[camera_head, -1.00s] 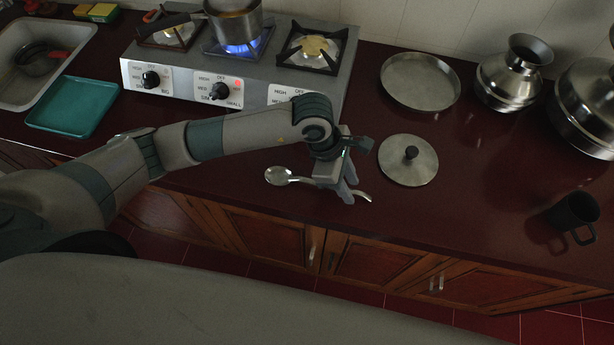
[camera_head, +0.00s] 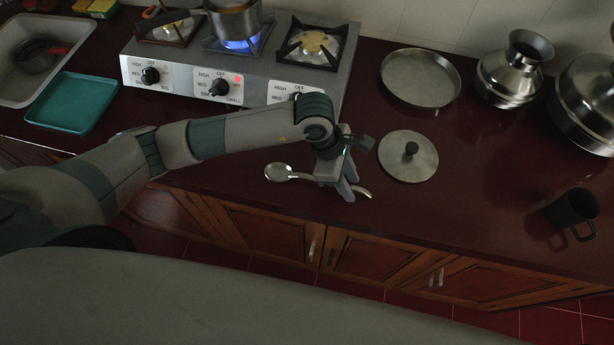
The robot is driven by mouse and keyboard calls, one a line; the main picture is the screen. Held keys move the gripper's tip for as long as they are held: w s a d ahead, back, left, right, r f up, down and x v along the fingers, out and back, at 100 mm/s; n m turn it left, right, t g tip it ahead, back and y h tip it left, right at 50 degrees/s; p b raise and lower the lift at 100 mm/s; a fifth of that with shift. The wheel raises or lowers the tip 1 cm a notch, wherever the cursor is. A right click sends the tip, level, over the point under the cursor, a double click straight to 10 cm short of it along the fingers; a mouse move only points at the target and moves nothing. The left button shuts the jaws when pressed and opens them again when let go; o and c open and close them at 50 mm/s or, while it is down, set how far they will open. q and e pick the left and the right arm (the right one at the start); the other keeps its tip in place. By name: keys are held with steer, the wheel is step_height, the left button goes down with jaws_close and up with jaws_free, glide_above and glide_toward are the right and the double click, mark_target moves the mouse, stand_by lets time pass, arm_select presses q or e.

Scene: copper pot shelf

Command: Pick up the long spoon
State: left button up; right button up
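The long spoon (camera_head: 278,173) is silver and lies near the front edge of the dark red counter. Its bowl points left and the curved end of its handle shows to the right of my gripper. My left gripper (camera_head: 351,190) points down at the handle, with its fingertips low around it. The gripper covers part of the handle, and I cannot tell whether the fingers press on it. The spoon looks level with the counter. My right gripper is not in view.
A round lid (camera_head: 409,157) with a black knob lies just right of the gripper. A shallow pan (camera_head: 420,78), a metal pot (camera_head: 513,70) and a black mug (camera_head: 573,212) stand farther right. The lit stove (camera_head: 262,72) is behind my arm. A teal tray (camera_head: 72,103) lies left.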

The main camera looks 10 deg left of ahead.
arm_select(q)
steer(key=shift+f+b, duration=0.2)
steer(key=shift+b, duration=0.15)
stand_by(0.3)
jaws_close()
